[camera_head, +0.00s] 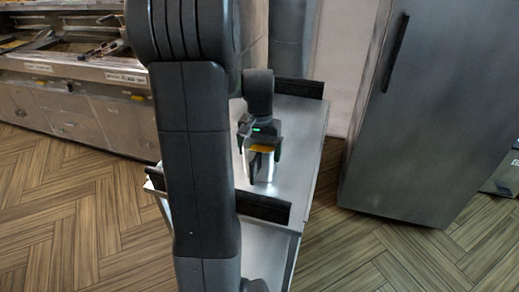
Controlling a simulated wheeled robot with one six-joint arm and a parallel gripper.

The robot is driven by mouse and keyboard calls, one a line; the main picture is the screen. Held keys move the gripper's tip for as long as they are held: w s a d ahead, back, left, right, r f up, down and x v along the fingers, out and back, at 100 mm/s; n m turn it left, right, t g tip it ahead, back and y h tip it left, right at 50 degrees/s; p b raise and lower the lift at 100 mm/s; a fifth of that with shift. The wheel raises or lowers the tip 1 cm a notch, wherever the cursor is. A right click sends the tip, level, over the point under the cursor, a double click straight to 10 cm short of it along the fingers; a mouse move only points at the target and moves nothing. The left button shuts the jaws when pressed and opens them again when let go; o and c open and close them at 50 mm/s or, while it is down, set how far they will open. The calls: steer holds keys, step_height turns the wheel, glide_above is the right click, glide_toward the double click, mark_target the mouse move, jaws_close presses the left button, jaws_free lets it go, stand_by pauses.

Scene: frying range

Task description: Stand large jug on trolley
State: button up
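The trolley (312,136) has a bare metal top with dark raised bars at its far and near ends. A silvery jug (269,170) with a yellow-orange patch near its top appears upright over the middle of the trolley top. Its base seems to be at the surface, but I cannot tell whether it bears on it. My gripper (264,157) points down over the jug, its dark fingers at the jug's upper part. The fingers hide part of the jug, and I cannot tell whether they press on it.
A tall dark steel cabinet (430,110) stands to the right of the trolley. A steel frying counter (85,75) runs along the left back. My own arm covers the trolley's left side. Wooden floor is clear at the left front and right front.

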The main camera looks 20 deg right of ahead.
steer(key=shift+o, duration=0.8)
step_height(320, 180, up, 12)
steer(key=shift+r, duration=0.15)
step_height(320, 180, down, 13)
steer(key=shift+r, duration=0.2)
step_height(320, 180, up, 3)
stand_by(0.5)
